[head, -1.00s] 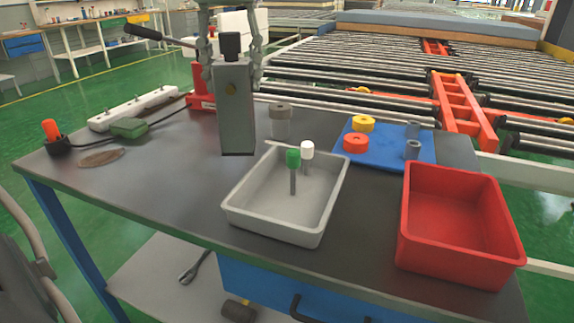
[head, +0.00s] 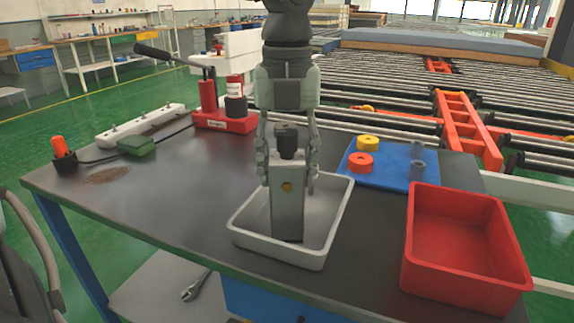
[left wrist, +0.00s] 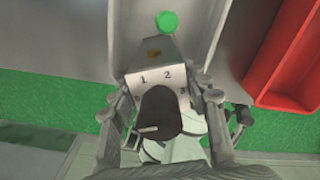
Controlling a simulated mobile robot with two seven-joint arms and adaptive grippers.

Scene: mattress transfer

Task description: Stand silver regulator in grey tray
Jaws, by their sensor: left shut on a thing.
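The silver regulator (head: 287,212) is an upright box with a black knob on top and a small brass fitting on its front face. My left gripper (head: 288,182) comes from above and is shut on its upper part. In the left wrist view the regulator (left wrist: 158,76) shows numbers around its knob. It is upright inside the outline of the grey tray (head: 278,252). I cannot tell whether its base touches the tray floor. A green-capped item (left wrist: 167,22) shows just beyond it in the left wrist view; the regulator hides it in the head view. My right gripper is not in view.
A red bin (head: 462,235) stands right of the tray. Behind it a blue mat (head: 392,178) holds yellow and red rings and grey cylinders. A red hand pump (head: 225,121), green box (head: 136,146) and white power strip are at the back left. The left tabletop is mostly clear.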

